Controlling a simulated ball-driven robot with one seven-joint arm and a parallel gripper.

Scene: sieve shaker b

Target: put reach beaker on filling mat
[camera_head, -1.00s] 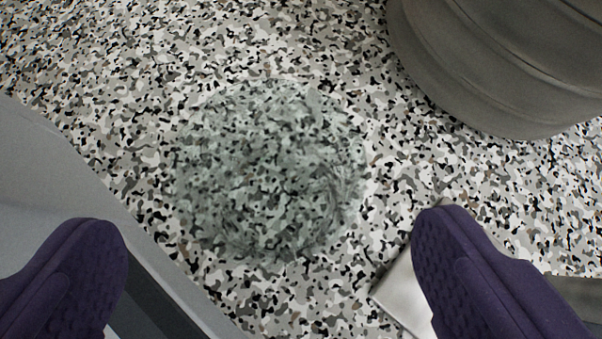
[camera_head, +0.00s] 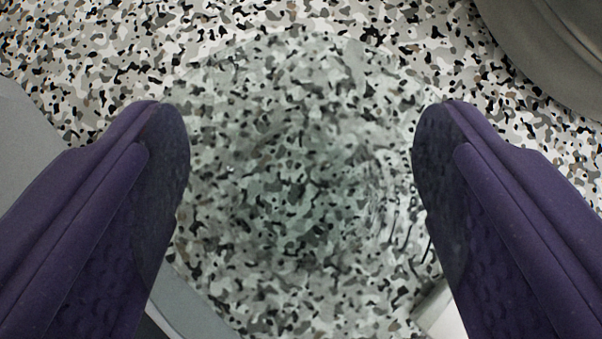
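The beaker (camera_head: 300,175) is clear, faintly green glass, seen from above on the speckled counter. It fills the middle of the view, and the speckles show through it. My gripper (camera_head: 301,185) is open, with one purple padded finger on each side of the beaker. The fingertips lie close to the beaker's left and right edges; I cannot tell whether they touch it. No filling mat can be made out in this view.
A grey rounded metal body (camera_head: 555,45) stands at the upper right. A grey box-like edge (camera_head: 22,150) runs along the left and lower left. A small pale metal piece (camera_head: 442,312) lies at the lower right. Speckled counter (camera_head: 130,45) is bare at the upper left.

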